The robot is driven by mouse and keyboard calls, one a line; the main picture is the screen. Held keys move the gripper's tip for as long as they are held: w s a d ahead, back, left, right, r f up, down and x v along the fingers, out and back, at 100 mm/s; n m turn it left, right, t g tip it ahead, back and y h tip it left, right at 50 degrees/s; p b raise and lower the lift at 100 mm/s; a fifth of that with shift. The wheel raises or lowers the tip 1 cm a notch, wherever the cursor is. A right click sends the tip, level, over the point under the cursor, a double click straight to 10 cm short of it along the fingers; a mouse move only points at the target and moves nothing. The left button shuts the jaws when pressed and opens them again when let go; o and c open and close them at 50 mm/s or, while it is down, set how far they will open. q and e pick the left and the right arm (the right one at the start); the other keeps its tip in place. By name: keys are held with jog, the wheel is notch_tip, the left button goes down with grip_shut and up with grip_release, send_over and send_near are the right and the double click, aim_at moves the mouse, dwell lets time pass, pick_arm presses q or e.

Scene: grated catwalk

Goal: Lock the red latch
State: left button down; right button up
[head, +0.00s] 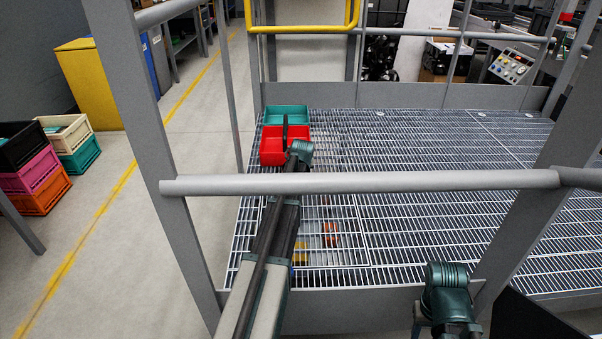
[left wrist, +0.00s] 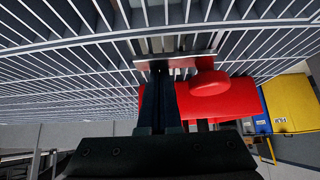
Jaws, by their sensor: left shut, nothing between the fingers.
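In the left wrist view, a red block with a rounded red knob (left wrist: 210,84) lies beside my left gripper (left wrist: 161,70). A pale metal plate (left wrist: 190,60) with a slot-like edge spans behind the fingertips. The fingers are shut, with nothing seen between them, and overlap the plate in the picture. I cannot tell whether they touch it. No separate latch is clear there; my arm hides part of that area. My right gripper is not seen.
A grey horizontal rail (head: 400,181) crosses above my left arm. A teal bin (head: 274,113) stands behind the red one on the grating (head: 430,150). A small orange thing (head: 330,232) shows near my left arm. The grating to the right is clear.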

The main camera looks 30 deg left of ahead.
pick_arm(q)
jog(key=shift+s+d+m+t+h, duration=0.15)
jog(key=shift+s+m+t+h, duration=0.3)
jog(key=shift+m, duration=0.35)
jog(key=shift+s+d+m+h, duration=0.2)
jog(key=shift+m+h, duration=0.25)
jog(key=shift+m, duration=0.15)
jog(key=shift+s+d+m+h, duration=0.1)
jog(key=shift+s+m+h, duration=0.1)
jog(key=shift+m+h, duration=0.3)
jog(key=m+h, duration=0.1)
jog(key=m, duration=0.1)
jog(key=s+m+h, duration=0.2)
jog(key=m, duration=0.1)
jog(key=shift+d+m, duration=0.15)
jog(key=shift+m, duration=0.15)
jog(key=m+h, duration=0.1)
jog(key=s+m+g+h, duration=0.1)
jog(key=m, duration=0.1)
jog(key=m+h, duration=0.1)
jog(key=shift+s+a, duration=0.25)
jog(key=shift+s, duration=0.15)
jog(key=m+g, duration=0.1)
jog(key=s+m+g+h, duration=0.1)
jog(key=m, duration=0.1)
jog(key=shift+s+a+m+h, duration=0.2)
jog(key=shift+a+m+h, duration=0.1)
jog(key=shift+s+a, duration=0.1)
jog(key=shift+s, duration=0.05)
jog(key=shift+a, duration=0.1)
